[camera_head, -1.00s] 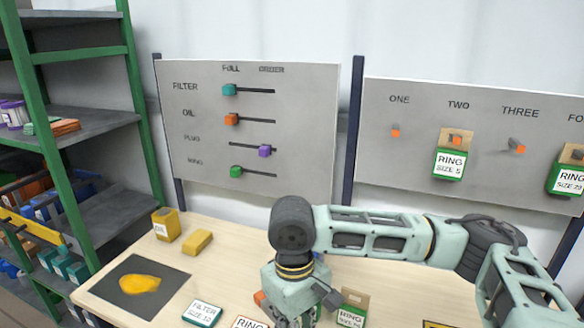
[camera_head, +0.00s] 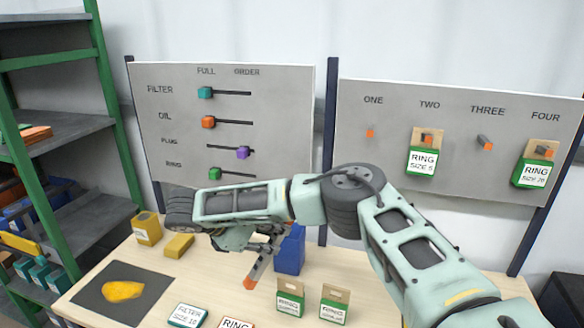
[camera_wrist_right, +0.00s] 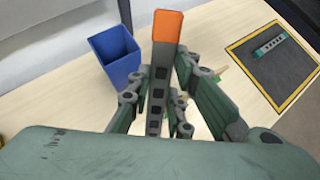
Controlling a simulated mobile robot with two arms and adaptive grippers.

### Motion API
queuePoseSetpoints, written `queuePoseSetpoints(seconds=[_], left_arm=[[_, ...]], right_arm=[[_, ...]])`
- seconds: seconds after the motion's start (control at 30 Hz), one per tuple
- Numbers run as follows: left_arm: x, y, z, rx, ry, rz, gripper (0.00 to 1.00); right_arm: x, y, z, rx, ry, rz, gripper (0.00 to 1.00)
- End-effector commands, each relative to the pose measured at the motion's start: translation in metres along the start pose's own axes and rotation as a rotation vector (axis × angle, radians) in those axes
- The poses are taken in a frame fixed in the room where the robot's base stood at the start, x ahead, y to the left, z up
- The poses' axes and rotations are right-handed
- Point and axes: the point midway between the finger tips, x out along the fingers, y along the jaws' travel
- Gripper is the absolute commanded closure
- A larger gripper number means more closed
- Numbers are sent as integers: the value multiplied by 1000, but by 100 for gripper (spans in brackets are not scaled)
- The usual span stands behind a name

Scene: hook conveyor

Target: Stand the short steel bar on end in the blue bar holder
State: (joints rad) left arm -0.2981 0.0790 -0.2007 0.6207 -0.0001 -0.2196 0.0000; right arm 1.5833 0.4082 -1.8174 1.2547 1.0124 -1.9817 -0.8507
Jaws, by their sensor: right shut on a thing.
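The steel bar (camera_head: 262,266) has an orange end and is gripped in my right gripper (camera_head: 266,245). In the head view it hangs tilted, with its orange end low and toward the left. In the right wrist view the bar (camera_wrist_right: 160,75) lies between the fingers, orange end away from the wrist. The blue bar holder (camera_head: 291,253) stands on the table just right of the gripper, partly hidden by it. In the right wrist view the open-topped holder (camera_wrist_right: 117,57) is left of the bar, apart from it and empty as far as I see. My left gripper is not in view.
Ring boxes (camera_head: 290,298) stand on the table in front, with a filter box (camera_head: 188,315) nearby. A yellow lump lies on a dark mat (camera_head: 88,292) at left. The right wrist view shows a yellow-edged mat (camera_wrist_right: 292,70) bearing a small greenish piece. Panels (camera_head: 280,120) stand behind.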

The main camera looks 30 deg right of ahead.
Motion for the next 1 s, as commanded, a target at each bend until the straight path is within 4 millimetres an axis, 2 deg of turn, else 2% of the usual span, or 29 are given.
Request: queuePoseSetpoints(seconds=[0.1, 0.37, 0.5, 0.7, 0.83, 1.0], left_arm=[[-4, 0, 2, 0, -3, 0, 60], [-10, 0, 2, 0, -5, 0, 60], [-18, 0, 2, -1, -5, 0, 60], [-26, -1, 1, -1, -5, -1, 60], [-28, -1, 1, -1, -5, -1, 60], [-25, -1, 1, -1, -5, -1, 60]], right_arm=[[6, 9, 17, -98, -90, 126, 100], [11, 25, 48, -210, -244, 337, 100], [13, 39, 91, -263, -403, 514, 100], [7, 51, 139, -250, -575, 633, 100], [2, 53, 156, -229, -633, 638, 100], [2, 54, 160, -220, -654, 634, 100]])
